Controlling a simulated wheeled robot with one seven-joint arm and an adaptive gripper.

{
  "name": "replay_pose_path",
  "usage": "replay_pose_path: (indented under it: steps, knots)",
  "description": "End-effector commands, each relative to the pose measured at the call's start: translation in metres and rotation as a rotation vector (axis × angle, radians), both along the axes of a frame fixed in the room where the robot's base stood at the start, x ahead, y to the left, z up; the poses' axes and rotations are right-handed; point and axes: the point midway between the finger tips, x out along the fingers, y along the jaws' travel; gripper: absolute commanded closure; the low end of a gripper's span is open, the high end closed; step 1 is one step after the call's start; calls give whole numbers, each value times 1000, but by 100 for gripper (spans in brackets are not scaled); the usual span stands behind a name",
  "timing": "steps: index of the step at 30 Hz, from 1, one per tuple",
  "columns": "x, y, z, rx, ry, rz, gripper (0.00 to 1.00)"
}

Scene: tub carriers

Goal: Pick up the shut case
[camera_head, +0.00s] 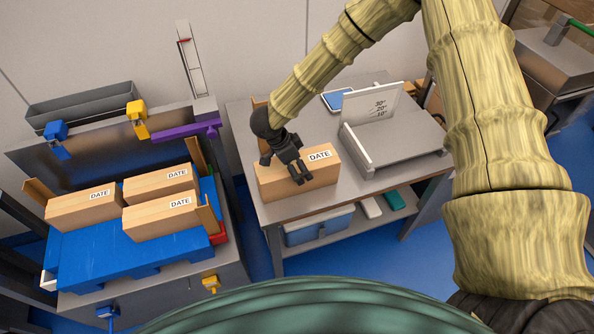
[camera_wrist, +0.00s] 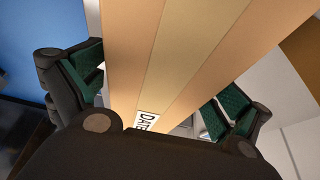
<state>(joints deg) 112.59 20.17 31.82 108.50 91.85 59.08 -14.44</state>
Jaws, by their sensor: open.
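The shut case is a brown box (camera_head: 322,172) with a white DATE label, lying on the grey table in the head view. A lighter tape strip runs along its top, and it fills the middle of the wrist view (camera_wrist: 190,60). My gripper (camera_head: 296,170) is over the box. In the wrist view its two green-padded fingers stand open, one on each side of the box. I cannot tell whether either pad touches it. My fingers hide part of the box's top in the head view.
A grey metal fixture with an angle plate (camera_head: 372,112) stands right of the box. Three similar DATE boxes (camera_head: 160,183) sit on a blue pallet (camera_head: 120,250) at the left. A brown thing (camera_head: 262,106) stands behind my gripper. A blue-grey bin (camera_head: 318,226) is on the lower shelf.

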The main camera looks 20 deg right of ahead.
Motion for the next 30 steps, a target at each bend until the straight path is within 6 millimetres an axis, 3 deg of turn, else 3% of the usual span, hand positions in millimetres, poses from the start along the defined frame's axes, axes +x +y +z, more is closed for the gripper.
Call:
replay_pose_path:
  steps: [6, 13, 27, 30]
  knots:
    - [0, -10, -19, -1, 1, -1, 0]
    - [0, -11, -22, -1, 0, -1, 0]
    - [0, -11, -23, -1, 1, -2, 84]
    - [0, -11, -22, -2, 0, -2, 85]
